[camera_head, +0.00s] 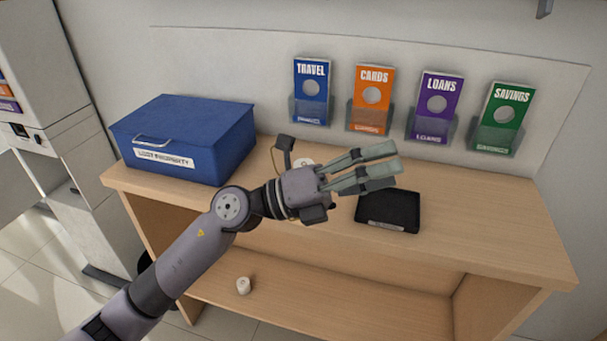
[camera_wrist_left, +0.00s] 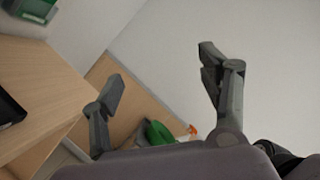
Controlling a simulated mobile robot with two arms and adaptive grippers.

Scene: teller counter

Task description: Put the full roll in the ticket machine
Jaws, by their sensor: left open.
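A small white roll (camera_head: 243,285) stands on the lower shelf of the counter. Another white, round thing (camera_head: 303,163), which looks like a roll, is on the counter top, partly hidden behind my left wrist. I cannot tell which is full. A pale grey machine (camera_head: 30,130) with a dark slot panel stands at the far left; I cannot tell for sure that it is the ticket machine. My left gripper (camera_head: 392,165) is open and empty above the counter, pointing right, away from both white things. It also shows open in the left wrist view (camera_wrist_left: 162,72). My right gripper is out of view.
A blue lost property box (camera_head: 185,140) fills the counter's left end. A black tray (camera_head: 388,222) lies under my left fingers. Leaflet holders, such as the green one (camera_head: 500,118), line the back panel. The counter's right end is clear. A green thing (camera_wrist_left: 158,132) shows low in the left wrist view.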

